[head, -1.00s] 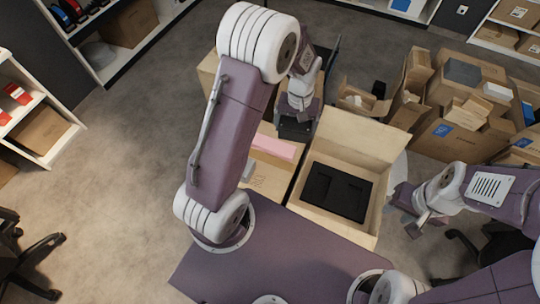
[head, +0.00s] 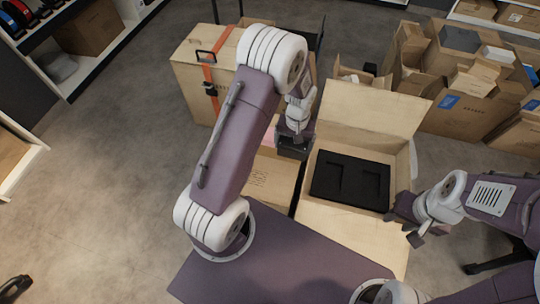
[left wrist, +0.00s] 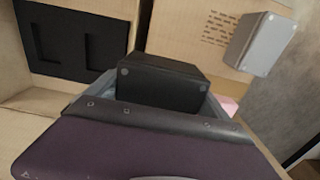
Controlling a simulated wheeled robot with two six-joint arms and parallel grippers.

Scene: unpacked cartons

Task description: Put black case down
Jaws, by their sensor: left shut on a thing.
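My left gripper (head: 292,136) is shut on a black case (head: 291,150), a small dark box held between its fingers. In the left wrist view the case (left wrist: 158,84) fills the space just beyond the gripper. It hangs over the pale cartons, left of the open carton (head: 352,228) with a black foam insert (head: 350,180). The insert has recesses and also shows in the left wrist view (left wrist: 75,50). Whether the case touches anything beneath it I cannot tell. My right gripper (head: 407,219) is beside the open carton's right edge, empty, with its fingers apart.
A pale carton (head: 262,181) stands left of the open one. A grey box (left wrist: 258,42) shows by it in the left wrist view. A case with orange straps (head: 190,80) stands behind. Several cartons (head: 455,108) crowd the back right. The left floor is clear.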

